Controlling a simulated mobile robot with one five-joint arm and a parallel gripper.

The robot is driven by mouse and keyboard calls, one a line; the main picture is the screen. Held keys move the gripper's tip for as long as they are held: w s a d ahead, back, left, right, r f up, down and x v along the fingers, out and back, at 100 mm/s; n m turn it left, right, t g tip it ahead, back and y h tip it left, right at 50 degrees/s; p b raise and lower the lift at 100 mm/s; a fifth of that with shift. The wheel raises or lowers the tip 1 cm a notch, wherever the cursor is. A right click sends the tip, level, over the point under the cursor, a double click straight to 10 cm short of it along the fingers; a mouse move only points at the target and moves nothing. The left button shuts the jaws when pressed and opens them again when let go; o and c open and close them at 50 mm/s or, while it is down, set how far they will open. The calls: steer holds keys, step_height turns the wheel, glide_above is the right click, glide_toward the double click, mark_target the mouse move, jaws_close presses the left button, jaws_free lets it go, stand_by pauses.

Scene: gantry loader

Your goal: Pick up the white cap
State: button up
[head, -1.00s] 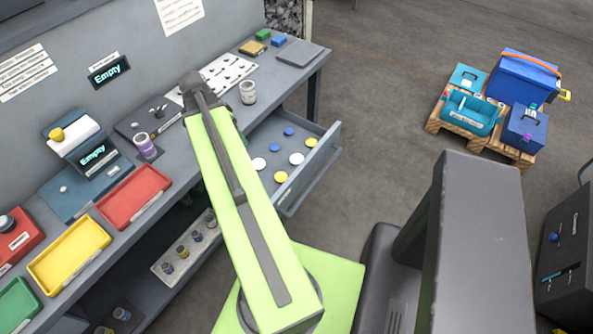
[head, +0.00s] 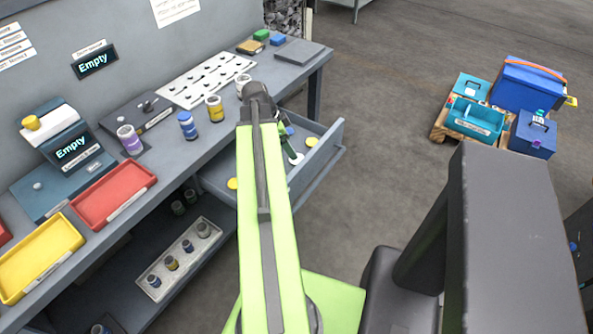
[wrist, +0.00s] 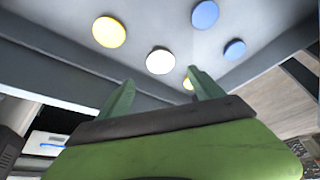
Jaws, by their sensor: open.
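A white cap (wrist: 160,61) lies in the open drawer in the wrist view, just beyond the gap between the fingertips. In the head view a white cap (head: 298,159) shows at the lower end of the green fingers. My gripper (wrist: 161,78) is open and empty, with its two green fingers spread apart. In the head view my gripper (head: 291,150) is over the drawer, partly hidden by my arm. I cannot tell how high it is above the cap.
The drawer (head: 322,160) also holds a yellow cap (wrist: 109,32), a blue cap (wrist: 205,14), another blue cap (wrist: 235,50) and a small yellow one (wrist: 188,84). Drawer walls surround them. Jars, including a blue jar (head: 187,125), stand on the bench above.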

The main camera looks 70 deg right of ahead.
steer(key=shift+b+x, duration=0.35)
steer(key=shift+x, duration=0.8)
steer(key=b+x, duration=0.5)
steer(key=shift+w+f, duration=0.25)
steer(key=shift+r, duration=0.2)
steer(key=c, duration=1.4)
step_height(320, 180, up, 10)
steer(key=p, duration=1)
steer(key=shift+r+p, duration=0.15)
steer(key=shift+p, duration=0.15)
